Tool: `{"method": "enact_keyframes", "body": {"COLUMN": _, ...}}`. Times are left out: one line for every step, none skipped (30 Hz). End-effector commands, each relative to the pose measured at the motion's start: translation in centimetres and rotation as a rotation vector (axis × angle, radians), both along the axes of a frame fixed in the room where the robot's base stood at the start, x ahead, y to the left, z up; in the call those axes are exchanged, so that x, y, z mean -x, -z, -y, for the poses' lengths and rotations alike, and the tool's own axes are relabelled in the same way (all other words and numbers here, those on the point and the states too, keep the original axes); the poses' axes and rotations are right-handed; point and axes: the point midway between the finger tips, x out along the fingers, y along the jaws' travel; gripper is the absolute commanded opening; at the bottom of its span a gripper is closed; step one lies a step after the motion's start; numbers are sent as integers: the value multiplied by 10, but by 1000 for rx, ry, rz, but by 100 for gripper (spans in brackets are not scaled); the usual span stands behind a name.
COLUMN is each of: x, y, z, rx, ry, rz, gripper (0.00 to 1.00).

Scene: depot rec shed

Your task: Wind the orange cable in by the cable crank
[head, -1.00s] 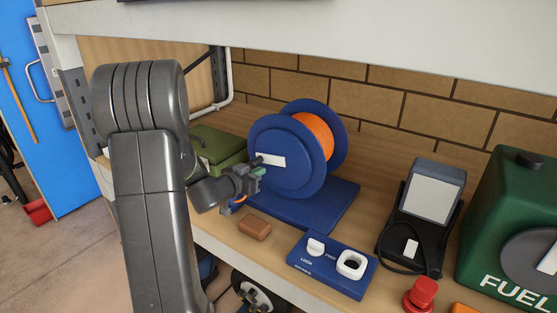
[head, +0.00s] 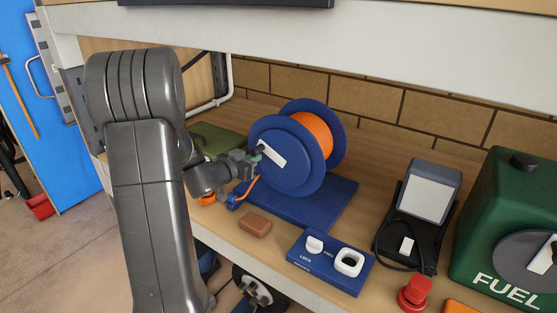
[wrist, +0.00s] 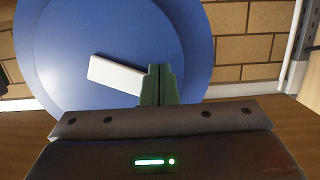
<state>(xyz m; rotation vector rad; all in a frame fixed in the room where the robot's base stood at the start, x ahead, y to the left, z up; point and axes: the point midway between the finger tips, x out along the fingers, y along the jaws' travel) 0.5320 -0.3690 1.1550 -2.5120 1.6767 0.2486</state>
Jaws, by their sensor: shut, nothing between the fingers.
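The blue cable reel (head: 285,170) stands on its blue base (head: 325,200), with orange cable (head: 313,132) wound between its flanges. The white crank arm (head: 271,153) lies across the near flange, its upper-left end by my fingers; it also shows in the wrist view (wrist: 117,75). My gripper (head: 256,158) is shut, its green fingertips (wrist: 160,85) close together at that end of the crank arm. The crank's grip is hidden, and I cannot tell whether the fingers touch it. A loose stretch of orange cable (head: 247,190) runs down beside my gripper.
A brown block (head: 255,225) lies in front of the base. A blue panel (head: 330,265) with a white LOCK/FREE knob (head: 314,244) sits at the bench's front edge. A red button (head: 415,293), a grey-screened device (head: 428,192) and a green fuel can (head: 510,215) stand right.

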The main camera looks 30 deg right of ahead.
Motion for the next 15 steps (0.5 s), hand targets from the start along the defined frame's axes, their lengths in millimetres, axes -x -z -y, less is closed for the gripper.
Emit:
{"method": "enact_keyframes", "body": {"x": 0, "y": 1, "z": 0, "rx": -1, "ry": 0, "rz": -1, "gripper": 0}}
{"method": "enact_keyframes", "body": {"x": 0, "y": 1, "z": 0, "rx": -1, "ry": 0, "rz": -1, "gripper": 0}}
{"method": "enact_keyframes", "body": {"x": 0, "y": 1, "z": 0, "rx": -1, "ry": 0, "rz": -1, "gripper": 0}}
{"method": "enact_keyframes", "body": {"x": 0, "y": 1, "z": 0, "rx": -1, "ry": 0, "rz": -1, "gripper": 0}}
{"method": "enact_keyframes", "body": {"x": 0, "y": 1, "z": 0, "rx": -1, "ry": 0, "rz": -1, "gripper": 0}}
{"method": "enact_keyframes", "body": {"x": 0, "y": 1, "z": 0, "rx": -1, "ry": 0, "rz": -1, "gripper": 0}}
{"method": "enact_keyframes", "body": {"x": 0, "y": 0, "z": 0, "rx": -1, "ry": 0, "rz": 0, "gripper": 0}}
{"method": "enact_keyframes", "body": {"x": 0, "y": -1, "z": 0, "rx": 0, "ry": 0, "rz": 0, "gripper": 0}}
{"method": "enact_keyframes", "body": {"x": 1, "y": -4, "z": 0, "rx": 0, "ry": 1, "rz": 1, "gripper": 0}}
{"method": "enact_keyframes", "body": {"x": 1, "y": -7, "z": 1, "rx": 1, "ry": 1, "rz": 1, "gripper": 0}}
{"method": "enact_keyframes", "body": {"x": 1, "y": -10, "z": 1, "rx": 1, "ry": 1, "rz": 1, "gripper": 0}}
{"method": "enact_keyframes", "body": {"x": 2, "y": -14, "z": 1, "rx": 1, "ry": 2, "rz": 3, "gripper": 0}}
{"method": "enact_keyframes", "body": {"x": 2, "y": -17, "z": 1, "rx": 1, "ry": 2, "rz": 3, "gripper": 0}}
{"method": "enact_keyframes", "body": {"x": 2, "y": -19, "z": 1, "rx": 2, "ry": 1, "rz": 1, "gripper": 0}}
{"method": "enact_keyframes", "body": {"x": 2, "y": -21, "z": 1, "rx": 1, "ry": 0, "rz": 1, "gripper": 0}}
